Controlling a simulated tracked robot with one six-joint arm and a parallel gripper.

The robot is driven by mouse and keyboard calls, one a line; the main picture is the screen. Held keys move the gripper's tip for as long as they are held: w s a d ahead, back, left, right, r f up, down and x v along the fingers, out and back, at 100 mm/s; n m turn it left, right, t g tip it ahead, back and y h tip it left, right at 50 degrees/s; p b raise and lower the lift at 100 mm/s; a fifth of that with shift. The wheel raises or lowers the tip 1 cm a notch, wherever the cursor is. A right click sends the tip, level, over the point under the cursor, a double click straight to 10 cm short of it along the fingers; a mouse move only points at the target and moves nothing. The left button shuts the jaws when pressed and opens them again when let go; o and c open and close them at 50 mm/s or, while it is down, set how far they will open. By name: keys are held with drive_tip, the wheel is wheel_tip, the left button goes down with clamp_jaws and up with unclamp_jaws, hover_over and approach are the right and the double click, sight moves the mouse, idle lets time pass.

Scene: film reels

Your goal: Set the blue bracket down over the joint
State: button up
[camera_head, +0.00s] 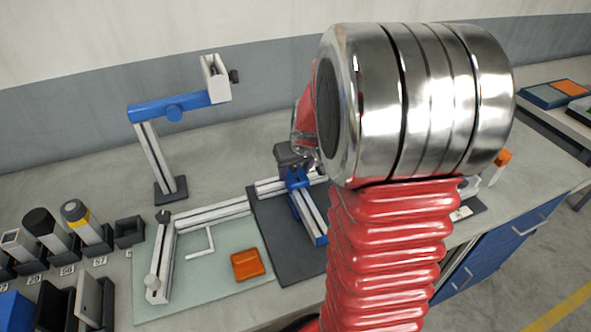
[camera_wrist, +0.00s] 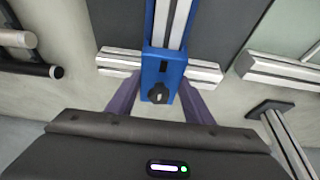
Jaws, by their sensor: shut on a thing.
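The blue bracket (camera_wrist: 163,70) is between the two purplish fingers of my gripper (camera_wrist: 162,86), which is shut on it. A black knob (camera_wrist: 160,93) sits on its near end. In the wrist view the bracket covers the place where the silver cross bar (camera_wrist: 118,60) meets a silver rail with blue edges (camera_wrist: 168,22), so the joint is hidden under it. In the head view the bracket (camera_head: 297,179) is on or just above the bars, partly hidden by my gripper. I cannot tell whether a gap is left beneath it.
The bars lie on a dark mat (camera_head: 277,262). To the left, a pale green mat (camera_head: 215,280) holds a silver angled frame and an orange block (camera_head: 247,264). A blue-armed stand (camera_head: 150,155) rises behind. Several holders and canisters line the left edge.

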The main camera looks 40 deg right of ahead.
drive_tip(key=shift+f, duration=0.45)
idle(0.4)
drive_tip(key=shift+s+f, duration=0.3)
drive_tip(key=shift+f, duration=0.25)
idle(0.4)
drive_tip(key=o, duration=1.2)
drive_tip(key=shift+o, duration=0.7)
drive_tip(key=shift+a, duration=0.25)
drive_tip(key=shift+r, duration=0.15)
drive_tip(key=d+v, duration=0.1)
drive_tip(key=v, duration=1.3)
drive_tip(key=shift+a+r, duration=0.2)
drive_tip(key=shift+a, duration=0.05)
